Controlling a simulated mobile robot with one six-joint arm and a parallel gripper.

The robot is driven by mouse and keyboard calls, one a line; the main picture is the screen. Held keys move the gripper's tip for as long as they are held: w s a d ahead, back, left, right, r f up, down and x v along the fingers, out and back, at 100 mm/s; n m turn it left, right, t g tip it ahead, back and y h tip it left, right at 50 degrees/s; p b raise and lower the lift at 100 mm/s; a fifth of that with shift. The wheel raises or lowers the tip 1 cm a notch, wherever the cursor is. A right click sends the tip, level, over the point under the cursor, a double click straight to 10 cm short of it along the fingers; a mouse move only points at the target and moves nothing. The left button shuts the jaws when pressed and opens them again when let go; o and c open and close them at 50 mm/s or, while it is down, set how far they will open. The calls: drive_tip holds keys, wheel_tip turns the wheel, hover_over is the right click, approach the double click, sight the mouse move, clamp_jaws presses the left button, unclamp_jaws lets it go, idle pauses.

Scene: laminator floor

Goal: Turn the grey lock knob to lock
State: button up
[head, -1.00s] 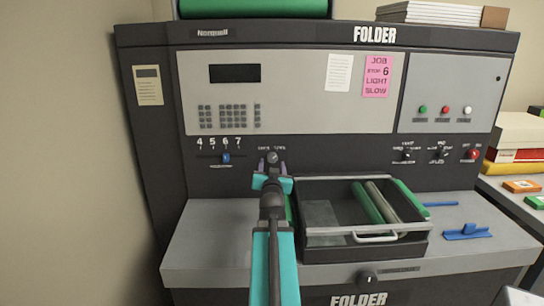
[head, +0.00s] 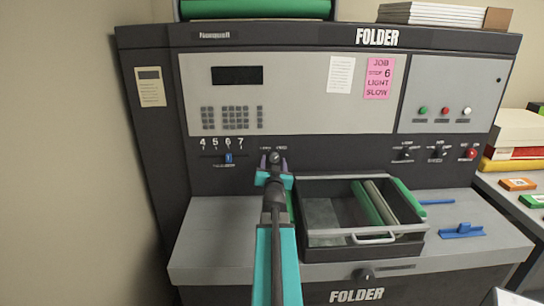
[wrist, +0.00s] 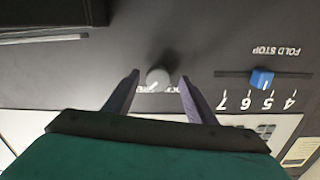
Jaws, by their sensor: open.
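The grey lock knob (head: 275,157) sits on the dark front panel of the folder, just right of the blue fold-stop slider (head: 228,157). In the wrist view, which is upside down, the knob (wrist: 158,78) is round with a pale pointer line, and its label is partly hidden. My gripper (head: 274,165) is in front of the knob. In the wrist view my gripper (wrist: 158,82) is open, one finger on each side of the knob with gaps, and I see no contact.
An open drawer (head: 372,238) with green and grey rollers stands right of my arm. Two dark knobs (head: 405,154) and a red button (head: 471,153) are farther right. A blue handle (head: 462,231) lies on the grey ledge. A beige wall is at the left.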

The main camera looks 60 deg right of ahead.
drive_tip(key=shift+p+x, duration=0.85)
drive_tip(key=shift+p, duration=0.2)
drive_tip(key=shift+s+d, duration=0.1)
drive_tip(key=shift+d, duration=0.05)
